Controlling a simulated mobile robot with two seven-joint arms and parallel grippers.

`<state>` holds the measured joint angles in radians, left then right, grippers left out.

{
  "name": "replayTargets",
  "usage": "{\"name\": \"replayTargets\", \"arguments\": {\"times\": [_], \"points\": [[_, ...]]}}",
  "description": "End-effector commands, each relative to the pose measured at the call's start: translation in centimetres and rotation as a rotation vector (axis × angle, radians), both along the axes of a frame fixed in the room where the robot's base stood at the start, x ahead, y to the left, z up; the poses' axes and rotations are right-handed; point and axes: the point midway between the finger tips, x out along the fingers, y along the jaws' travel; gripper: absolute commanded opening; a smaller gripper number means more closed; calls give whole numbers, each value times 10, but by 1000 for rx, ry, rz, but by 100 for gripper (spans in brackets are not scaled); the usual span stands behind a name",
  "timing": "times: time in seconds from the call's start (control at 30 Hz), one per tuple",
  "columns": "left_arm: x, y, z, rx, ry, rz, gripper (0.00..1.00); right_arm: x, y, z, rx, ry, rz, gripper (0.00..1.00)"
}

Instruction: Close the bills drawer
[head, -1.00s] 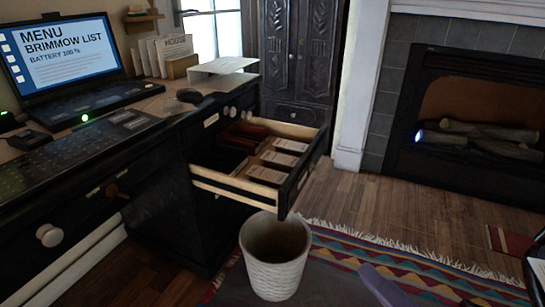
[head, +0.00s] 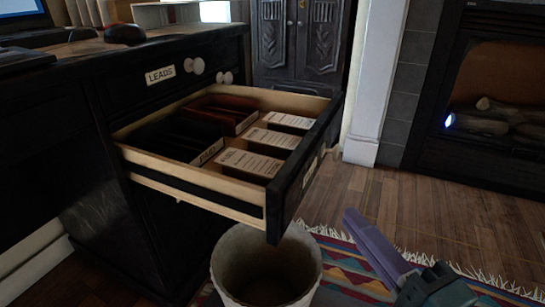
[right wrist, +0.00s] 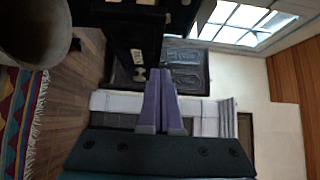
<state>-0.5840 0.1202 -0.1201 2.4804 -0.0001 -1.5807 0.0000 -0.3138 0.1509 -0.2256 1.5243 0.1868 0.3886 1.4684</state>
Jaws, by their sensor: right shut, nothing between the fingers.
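A black desk drawer (head: 300,187) with pale wooden sides is pulled far out of the desk in the head view. It holds dark folders (head: 182,137) and several bundles of printed paper (head: 250,162). A label and a knob show at a steep angle on its front, and I cannot read the label. My right gripper (head: 352,218) has purple fingers and is shut and empty. In the head view it is right of the drawer front and apart from it. Its fingers also show in the right wrist view (right wrist: 160,75). My left gripper is out of view.
A closed drawer labelled LEADS (head: 160,77) sits above the open one. A white wastebasket (head: 265,270) stands under the drawer's front corner. A patterned rug (head: 350,260) lies on the floor. Wooden floor is clear toward the fireplace (head: 485,110).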

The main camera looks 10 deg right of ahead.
Motion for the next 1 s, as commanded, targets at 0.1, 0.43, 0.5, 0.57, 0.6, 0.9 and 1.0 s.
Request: {"name": "replayTargets", "arguments": {"times": [0.1,0.43,0.5,0.57,0.6,0.9,1.0], "points": [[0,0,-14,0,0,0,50,28,5,-3,2,-6,-1,0],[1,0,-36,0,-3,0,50,72,34,-2,4,-1,-1,0],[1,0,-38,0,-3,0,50,75,39,-2,2,0,0,0],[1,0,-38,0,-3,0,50,76,42,-2,2,0,0,0],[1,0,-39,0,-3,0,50,77,43,-1,2,0,0,0],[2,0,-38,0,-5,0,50,78,44,0,-1,1,0,0],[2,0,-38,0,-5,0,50,78,44,0,0,1,0,0]]}}
